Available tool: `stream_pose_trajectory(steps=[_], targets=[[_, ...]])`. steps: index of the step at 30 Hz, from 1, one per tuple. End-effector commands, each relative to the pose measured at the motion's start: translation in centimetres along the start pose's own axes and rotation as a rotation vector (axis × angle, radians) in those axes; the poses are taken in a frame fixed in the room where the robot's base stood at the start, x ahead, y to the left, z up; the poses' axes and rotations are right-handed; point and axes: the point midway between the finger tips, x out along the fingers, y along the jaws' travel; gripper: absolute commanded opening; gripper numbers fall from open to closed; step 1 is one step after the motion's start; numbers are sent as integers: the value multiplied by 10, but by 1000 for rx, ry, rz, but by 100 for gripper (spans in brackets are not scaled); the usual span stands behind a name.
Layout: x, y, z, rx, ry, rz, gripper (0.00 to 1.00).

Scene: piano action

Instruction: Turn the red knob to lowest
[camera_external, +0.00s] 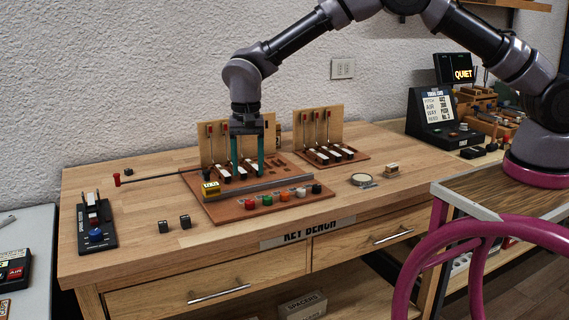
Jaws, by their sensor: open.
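The red knob (250,204) is at the left end of a row of coloured knobs along the front of the reddish-brown board (228,214). Its pointer or setting is too small to read. My gripper (247,174) points straight down over the same board, with two teal fingers spread apart. It is behind the red knob, by the upright key levers, and does not touch the knob. The jaws are open, and I see nothing held between them. The fingers partly hide the levers and the back panel.
Orange, green, white and black knobs stand right of the red one. A thin rod with a red end (117,180) sticks out left. Two black cubes (185,222) lie at front left.

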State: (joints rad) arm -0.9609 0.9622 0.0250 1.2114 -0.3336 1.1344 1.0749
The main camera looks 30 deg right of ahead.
Motion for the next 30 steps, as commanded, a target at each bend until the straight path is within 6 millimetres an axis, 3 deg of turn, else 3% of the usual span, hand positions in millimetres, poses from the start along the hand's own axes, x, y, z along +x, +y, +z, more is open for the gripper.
stream_pose_trajectory(steps=[6, 12, 18, 26, 30], targets=[[45, 1, 0, 0, -1, 3, 62], [75, 1, -1, 0, -1, 2, 62], [87, 0, -1, 0, 0, -1, 62], [88, 0, -1, -1, 0, 0, 62], [88, 1, -1, -1, 0, 0, 12]])
